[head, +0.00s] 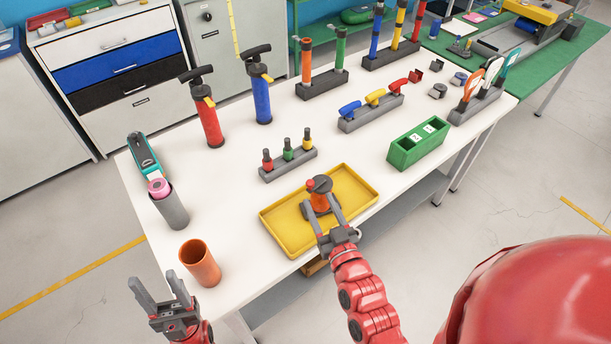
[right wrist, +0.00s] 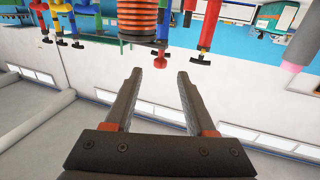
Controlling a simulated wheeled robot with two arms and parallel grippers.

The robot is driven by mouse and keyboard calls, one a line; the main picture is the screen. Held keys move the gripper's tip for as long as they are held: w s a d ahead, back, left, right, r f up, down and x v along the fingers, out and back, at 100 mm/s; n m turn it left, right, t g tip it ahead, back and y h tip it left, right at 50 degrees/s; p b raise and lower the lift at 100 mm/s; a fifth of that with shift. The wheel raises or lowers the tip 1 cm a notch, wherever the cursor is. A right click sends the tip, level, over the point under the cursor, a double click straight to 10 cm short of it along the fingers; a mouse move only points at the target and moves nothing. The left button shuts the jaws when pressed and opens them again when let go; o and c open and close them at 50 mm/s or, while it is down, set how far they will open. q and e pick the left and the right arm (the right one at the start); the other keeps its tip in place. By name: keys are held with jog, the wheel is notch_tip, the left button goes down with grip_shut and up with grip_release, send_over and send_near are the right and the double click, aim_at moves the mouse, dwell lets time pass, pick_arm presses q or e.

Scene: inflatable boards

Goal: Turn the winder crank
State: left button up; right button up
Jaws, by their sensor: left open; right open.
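The winder (head: 320,198) stands in a yellow tray (head: 274,221) at the table's front edge. It has an orange wound drum, a dark round top and a red knob (head: 311,184) on the top's left side. My right gripper (head: 320,206) is open, with its two fingers reaching toward the winder from the front. In the right wrist view, the picture is upside down and the winder's orange ribbed drum (right wrist: 145,18) shows just beyond the open fingers (right wrist: 160,76), with nothing between them. My left gripper (head: 157,284) is open and empty, off the table's front left corner.
An orange cup (head: 200,263) stands at the front left, near a grey holder (head: 172,209). Small pegs in a grey block (head: 288,164) stand behind the tray. A green box (head: 418,144) stands to the right. Red and blue pumps (head: 208,121) stand farther back.

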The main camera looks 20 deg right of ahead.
aim_at(316, 182)
jog(key=w+p, duration=0.1)
jog(key=w, duration=0.9)
jog(key=shift+a+p, duration=0.3)
jog(key=shift+w, duration=0.1)
grip_shut()
